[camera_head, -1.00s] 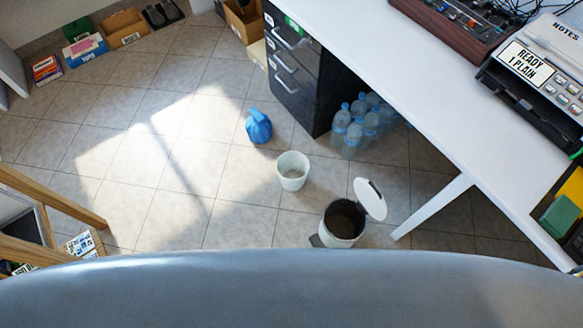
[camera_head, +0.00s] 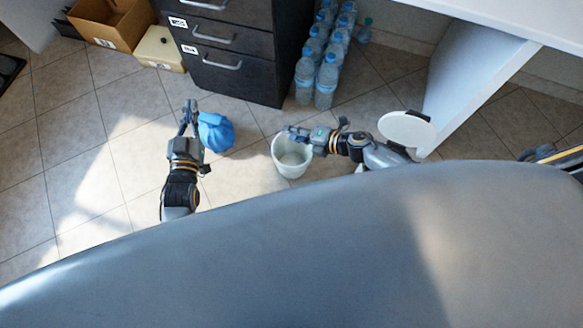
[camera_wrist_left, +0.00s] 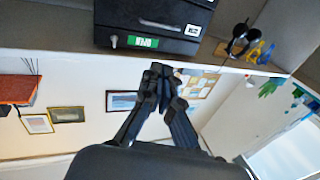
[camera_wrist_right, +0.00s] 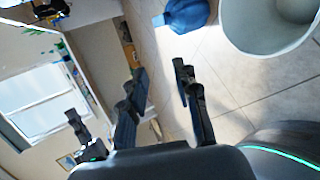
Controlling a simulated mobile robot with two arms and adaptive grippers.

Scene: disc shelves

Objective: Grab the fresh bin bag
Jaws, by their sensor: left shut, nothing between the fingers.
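A blue bundle (camera_head: 217,134), which looks like a bag, sits on the tiled floor left of a white bin (camera_head: 290,160). The bundle also shows at the top of the right wrist view (camera_wrist_right: 186,14). My left gripper (camera_head: 188,108) is beside the bundle's left edge in the head view; I cannot tell whether they touch. Its fingers meet, empty, in the left wrist view (camera_wrist_left: 160,75). My right gripper (camera_head: 294,132) is over the bin's far rim in the head view. Its fingers stand apart with nothing between them in the right wrist view (camera_wrist_right: 158,82).
A dark drawer cabinet (camera_head: 232,50) stands behind the bundle, with several water bottles (camera_head: 327,75) to its right. A round white lid (camera_head: 407,128) stands near the desk leg (camera_head: 465,85). A cardboard box (camera_head: 112,22) is at the back left.

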